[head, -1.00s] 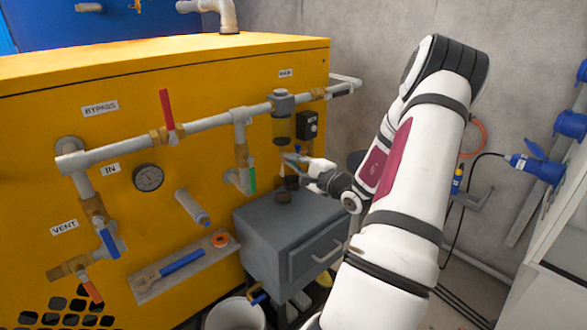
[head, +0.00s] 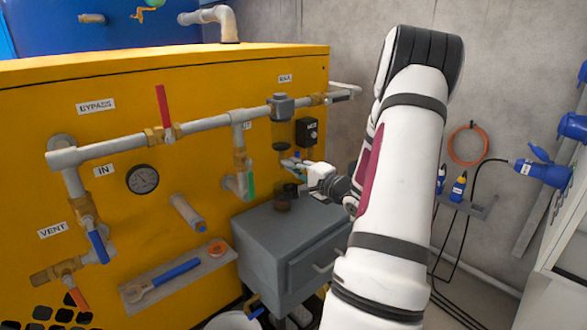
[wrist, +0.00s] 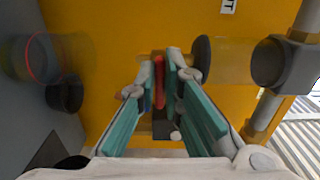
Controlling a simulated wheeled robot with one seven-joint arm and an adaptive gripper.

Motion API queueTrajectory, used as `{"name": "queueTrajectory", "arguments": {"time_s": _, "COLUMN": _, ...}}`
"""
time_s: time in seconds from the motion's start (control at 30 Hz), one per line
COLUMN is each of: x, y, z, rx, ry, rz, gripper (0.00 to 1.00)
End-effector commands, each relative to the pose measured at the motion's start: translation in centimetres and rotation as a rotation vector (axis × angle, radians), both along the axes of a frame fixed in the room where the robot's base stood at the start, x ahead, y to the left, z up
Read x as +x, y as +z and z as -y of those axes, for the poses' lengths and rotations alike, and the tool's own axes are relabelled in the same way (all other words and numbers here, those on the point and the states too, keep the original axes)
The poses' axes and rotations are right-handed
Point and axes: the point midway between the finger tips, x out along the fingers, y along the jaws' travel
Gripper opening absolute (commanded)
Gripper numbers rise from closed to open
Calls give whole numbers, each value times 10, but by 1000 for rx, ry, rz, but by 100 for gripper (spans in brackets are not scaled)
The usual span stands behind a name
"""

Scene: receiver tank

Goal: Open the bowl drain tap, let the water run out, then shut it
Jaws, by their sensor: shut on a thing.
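The filter bowl (head: 281,133) hangs under a grey head on the pipe of the yellow tank, and looks amber and see-through. In the wrist view the bowl (wrist: 229,61) lies on its side, right of my fingers. My gripper (head: 290,163) is just below the bowl in the head view. In the wrist view my gripper (wrist: 160,75) is closed around the drain tap's red lever (wrist: 159,82), which shows as a thin strip between the fingertips. The tap body is mostly hidden by the fingers. I cannot tell the water level or whether water runs.
A dark cup (head: 283,198) stands on the grey drawer cabinet (head: 262,238) below my gripper. A green-handled valve (head: 250,183) is left of it, and a black box (head: 306,131) is right of the bowl. A shelf with a wrench (head: 165,280) is lower left.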

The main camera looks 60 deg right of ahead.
Motion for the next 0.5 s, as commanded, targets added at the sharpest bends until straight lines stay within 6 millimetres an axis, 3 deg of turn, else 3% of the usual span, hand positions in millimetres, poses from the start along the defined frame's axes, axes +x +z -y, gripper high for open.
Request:
{"name": "queueTrajectory", "arguments": {"time_s": 0.07, "x": 0, "y": 1, "z": 1, "rx": -2, "ry": -1, "rz": 1, "gripper": 0}}
{"name": "queueTrajectory", "arguments": {"time_s": 0.1, "x": 0, "y": 1, "z": 1, "rx": -2, "ry": -1, "rz": 1, "gripper": 10}}
{"name": "queueTrajectory", "arguments": {"time_s": 0.2, "x": 0, "y": 1, "z": 1, "rx": -1, "ry": -1, "rz": 1, "gripper": 28}}
{"name": "queueTrajectory", "arguments": {"time_s": 0.5, "x": -1, "y": 0, "z": 0, "rx": 0, "ry": 0, "rz": 0, "gripper": 28}}
